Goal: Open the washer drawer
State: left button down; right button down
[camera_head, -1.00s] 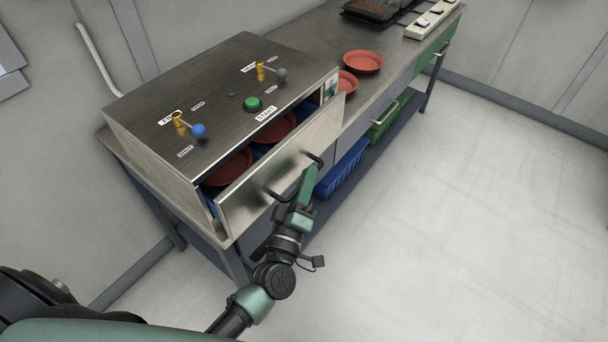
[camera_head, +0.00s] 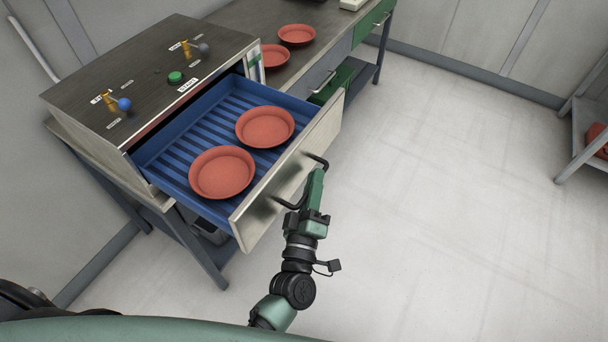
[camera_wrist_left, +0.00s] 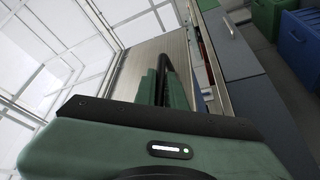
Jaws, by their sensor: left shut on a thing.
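The washer drawer (camera_head: 160,176) is pulled far out of the washer (camera_head: 150,70). It has a blue ribbed inside and a metal front panel (camera_head: 322,128). Two red-brown saucers, one nearer (camera_head: 222,172) and one farther (camera_head: 265,127), lie flat in it. My left gripper (camera_head: 314,178) is at the dark bar handle (camera_head: 290,203) on the drawer front and is shut on it. The left wrist view shows the green fingers (camera_wrist_left: 163,88) closed around the dark handle (camera_wrist_left: 166,66). My right gripper is not in view.
A green START button (camera_head: 176,77) and two levers with blue (camera_head: 125,104) and grey knobs are on the washer top. Two more saucers (camera_head: 297,35) lie on the bench behind. Another table (camera_head: 580,140) stands at the right. The floor right of the drawer is clear.

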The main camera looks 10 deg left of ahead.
pick_arm(q)
jog(key=shift+s+d+f, duration=0.1)
jog(key=shift+s+d, duration=0.1)
jog(key=shift+d, duration=0.35)
jog(key=c, duration=1.8)
grip_release()
jog(key=shift+o, duration=0.2)
jog(key=b+v, duration=0.1)
jog(key=v, duration=0.6)
jog(key=shift+s, duration=0.45)
